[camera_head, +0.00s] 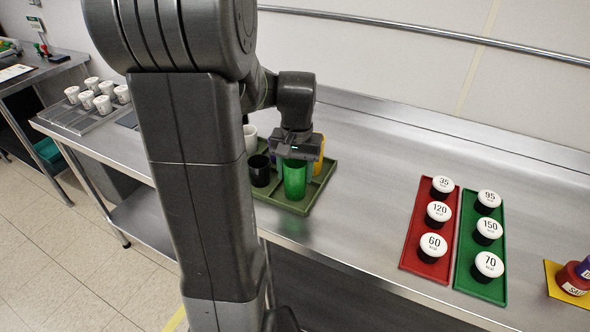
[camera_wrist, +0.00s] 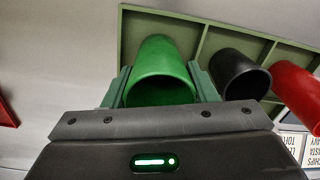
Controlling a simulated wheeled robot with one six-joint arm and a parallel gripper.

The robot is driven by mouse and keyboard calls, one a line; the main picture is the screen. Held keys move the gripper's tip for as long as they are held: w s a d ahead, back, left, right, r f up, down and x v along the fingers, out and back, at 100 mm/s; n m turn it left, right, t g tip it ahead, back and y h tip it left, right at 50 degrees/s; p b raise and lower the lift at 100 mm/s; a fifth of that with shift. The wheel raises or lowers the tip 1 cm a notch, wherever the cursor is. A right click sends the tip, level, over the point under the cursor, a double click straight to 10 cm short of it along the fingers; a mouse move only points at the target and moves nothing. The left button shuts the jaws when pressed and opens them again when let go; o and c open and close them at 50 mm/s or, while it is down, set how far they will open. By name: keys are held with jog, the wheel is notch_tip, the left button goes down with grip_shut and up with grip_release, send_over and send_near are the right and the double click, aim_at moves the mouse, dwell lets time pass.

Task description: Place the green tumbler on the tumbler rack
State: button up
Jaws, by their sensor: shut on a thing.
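The green tumbler (camera_head: 294,180) is upright between the fingers of my gripper (camera_head: 294,160), which is shut on it. In the wrist view the green tumbler (camera_wrist: 160,72) sits between the two fingers (camera_wrist: 162,88). It is at the front right part of the olive-green tumbler rack (camera_head: 310,204), a tray with dividers. I cannot tell whether its base touches the rack floor. A black tumbler (camera_head: 259,171) stands in the rack to its left, and it also shows in the wrist view (camera_wrist: 238,72). A yellow tumbler (camera_head: 319,152) stands behind it.
A white cup (camera_head: 250,136) is at the rack's back left. A red tumbler (camera_wrist: 297,92) shows in the wrist view. A red tray (camera_head: 411,255) and a green tray (camera_head: 466,275) with labelled white-topped pots stand to the right. Bare steel counter lies between.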

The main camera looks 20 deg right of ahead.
jog(key=shift+f, duration=0.15)
jog(key=o, duration=1)
notch_tip(320, 180, up, 12)
jog(key=shift+d+r, duration=0.15)
jog(key=shift+r, duration=0.05)
jog(key=shift+f, duration=0.15)
notch_tip(320, 180, down, 12)
jog(key=shift+r, duration=1.65)
